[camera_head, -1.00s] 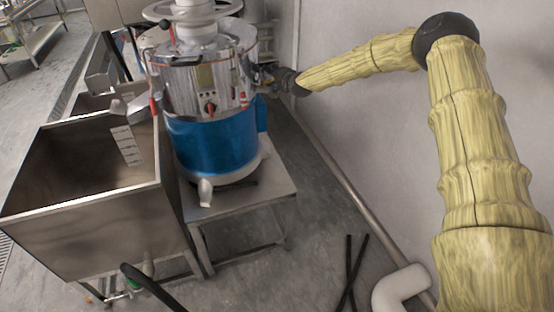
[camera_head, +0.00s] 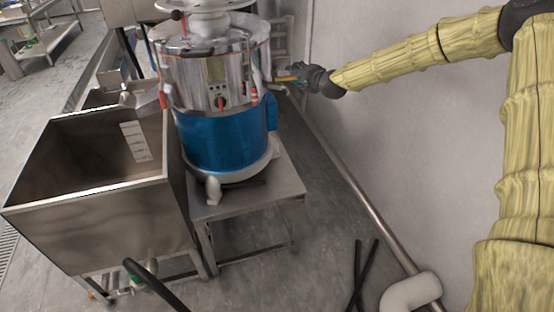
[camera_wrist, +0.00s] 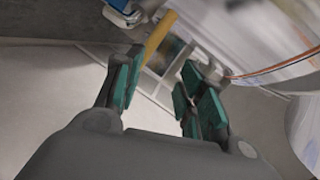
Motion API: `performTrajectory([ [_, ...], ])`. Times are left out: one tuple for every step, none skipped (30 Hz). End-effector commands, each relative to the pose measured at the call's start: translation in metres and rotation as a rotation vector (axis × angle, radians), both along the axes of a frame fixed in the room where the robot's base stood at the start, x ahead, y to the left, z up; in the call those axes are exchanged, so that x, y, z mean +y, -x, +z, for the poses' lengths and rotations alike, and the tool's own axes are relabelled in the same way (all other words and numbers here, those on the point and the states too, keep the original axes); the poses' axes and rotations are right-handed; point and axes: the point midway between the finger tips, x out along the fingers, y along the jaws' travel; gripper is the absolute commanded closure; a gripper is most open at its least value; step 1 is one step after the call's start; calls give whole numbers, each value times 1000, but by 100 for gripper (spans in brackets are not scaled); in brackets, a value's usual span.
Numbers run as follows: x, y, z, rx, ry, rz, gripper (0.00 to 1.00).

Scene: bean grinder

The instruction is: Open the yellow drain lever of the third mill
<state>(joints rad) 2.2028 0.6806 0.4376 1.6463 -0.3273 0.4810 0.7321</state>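A steel and blue mill (camera_head: 222,140) stands on a low metal stand in the head view; I cannot tell its number in the row. Its curved steel side fills the upper right of the wrist view (camera_wrist: 268,40).
An open steel bin (camera_head: 110,225) stands left of the mill. The mill's stand (camera_head: 285,180) has a bare front right corner. A wall (camera_head: 400,130) with a floor pipe (camera_head: 365,210) is close on the right. A white pipe elbow (camera_head: 412,290) and black rods lie in front.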

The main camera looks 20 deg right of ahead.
Motion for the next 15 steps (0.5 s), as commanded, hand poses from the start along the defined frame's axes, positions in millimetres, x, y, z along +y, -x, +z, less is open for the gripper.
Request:
performTrajectory([
  [2, 5, -4, 6, 1, 4, 65],
  [6, 6, -10, 14, 6, 9, 65],
  [9, 7, -15, 20, 13, 14, 65],
  [11, 9, -20, 25, 17, 17, 65],
  [13, 10, -24, 31, 20, 21, 65],
  [16, 12, -30, 37, 25, 25, 65],
  [19, 13, -34, 42, 29, 28, 65],
  [21, 15, -38, 47, 33, 32, 65],
  [24, 17, -44, 53, 37, 36, 65],
  [26, 18, -47, 58, 40, 39, 65],
  [28, 20, -51, 62, 44, 43, 65],
  [31, 22, -56, 68, 48, 46, 65],
  [32, 24, -59, 72, 53, 49, 65],
  [34, 25, -63, 76, 56, 51, 65],
  [36, 27, -68, 81, 61, 55, 65],
])
